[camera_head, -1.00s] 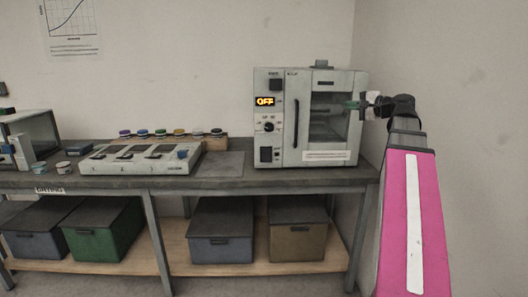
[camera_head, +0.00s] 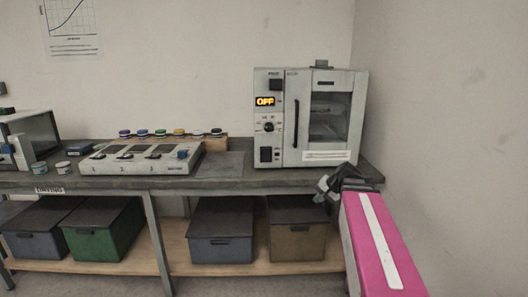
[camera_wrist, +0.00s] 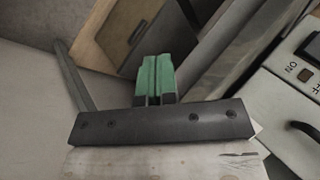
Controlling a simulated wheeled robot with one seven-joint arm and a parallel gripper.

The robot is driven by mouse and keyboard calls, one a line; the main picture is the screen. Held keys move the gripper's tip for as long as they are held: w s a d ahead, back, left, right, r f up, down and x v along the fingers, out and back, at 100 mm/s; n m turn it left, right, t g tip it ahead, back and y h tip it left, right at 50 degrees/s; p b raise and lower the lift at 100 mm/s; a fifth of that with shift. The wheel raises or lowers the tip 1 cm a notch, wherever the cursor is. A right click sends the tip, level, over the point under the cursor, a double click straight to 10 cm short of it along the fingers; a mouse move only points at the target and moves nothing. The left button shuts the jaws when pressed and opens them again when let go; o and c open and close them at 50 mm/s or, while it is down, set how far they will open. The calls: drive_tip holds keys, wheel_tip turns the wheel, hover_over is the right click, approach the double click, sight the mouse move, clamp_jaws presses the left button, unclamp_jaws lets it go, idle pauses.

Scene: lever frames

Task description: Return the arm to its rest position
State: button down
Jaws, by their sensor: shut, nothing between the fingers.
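My gripper (camera_head: 320,190) is at the end of my pink arm, low in front of the bench's right front edge. In the wrist view its two green fingertips (camera_wrist: 154,78) are together with nothing between them. The oven (camera_head: 312,118) stands on the right end of the bench, its display reading OFF and its glass door closed. The gripper is below the oven and apart from its door.
The dark bench top (camera_head: 220,165) carries a panel (camera_head: 140,158) with several switches and a row of small coloured-lid jars. A wooden shelf (camera_head: 185,250) below holds several lidded bins. The wall is close on the right.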

drive_tip(key=s+a+f+n+g+h, duration=0.1)
drive_tip(key=s+f+n+g+h, duration=0.1)
drive_tip(key=s+f, duration=0.4)
drive_tip(key=s+a+f+n+g+h, duration=0.1)
drive_tip(key=s+f, duration=0.5)
drive_tip(key=f, duration=0.8)
drive_tip(key=n+g+h, duration=0.1)
drive_tip(key=n+h, duration=0.1)
drive_tip(key=h, duration=0.1)
drive_tip(key=shift+a+f+g, duration=0.3)
drive_tip(key=shift+a+g, duration=0.1)
drive_tip(key=shift+s, duration=0.1)
